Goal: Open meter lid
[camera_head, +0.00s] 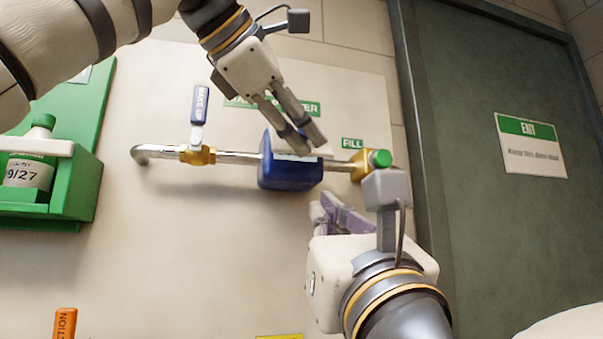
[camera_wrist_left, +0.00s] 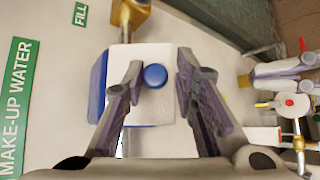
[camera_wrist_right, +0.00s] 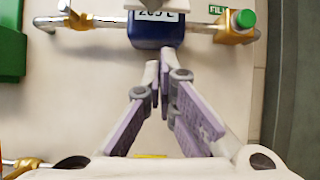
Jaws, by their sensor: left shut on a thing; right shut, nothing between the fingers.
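The meter (camera_head: 290,175) is a dark blue box on a wall pipe. A blue plate-like part (camera_head: 266,150) stands up at its left edge; I cannot tell whether this is the lid. In the left wrist view the meter shows a white face (camera_wrist_left: 150,107) with a round blue knob (camera_wrist_left: 155,75). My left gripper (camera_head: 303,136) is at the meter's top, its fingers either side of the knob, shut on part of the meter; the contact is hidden. My right gripper (camera_wrist_right: 158,72) is shut and empty just below the meter, which shows a "205 L" readout (camera_wrist_right: 155,14).
A brass valve with a blue handle (camera_head: 199,105) is left of the meter; a brass fitting with a green cap (camera_head: 380,158) is right. A green holder (camera_head: 75,180) with a bottle is far left. A grey-green door (camera_head: 480,210) is right.

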